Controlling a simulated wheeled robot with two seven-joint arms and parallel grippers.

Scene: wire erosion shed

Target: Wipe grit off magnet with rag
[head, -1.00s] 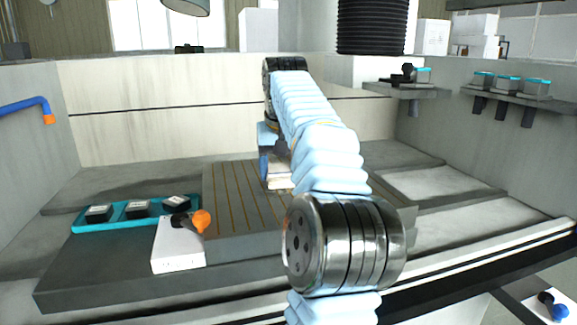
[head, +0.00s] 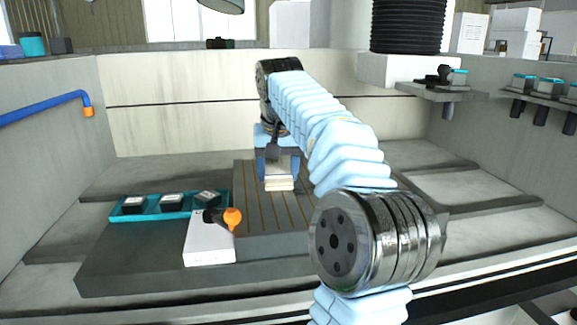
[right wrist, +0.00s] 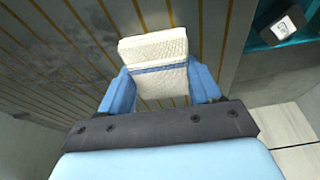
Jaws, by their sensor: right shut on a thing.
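The magnet (head: 252,215) is a grey block with thin brown-orange lines across its top, in the middle of the head view. It fills much of the right wrist view (right wrist: 215,35). Dull grey specks that look like grit (right wrist: 60,50) lie on it at the upper left there. My right gripper (head: 278,168) is over the magnet, its blue fingers shut on the rag (right wrist: 155,48), a folded white cloth with a blue stripe. The rag is at the magnet's top; I cannot tell whether it touches. My left gripper is not in view.
A teal tray (head: 180,215) with several small dark pieces lies left of the magnet. A white box (head: 208,248) with an orange-tipped dark item (head: 231,219) stands before it. A blue pipe (head: 45,106) juts from the left wall. Shelves (head: 440,91) hang at right.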

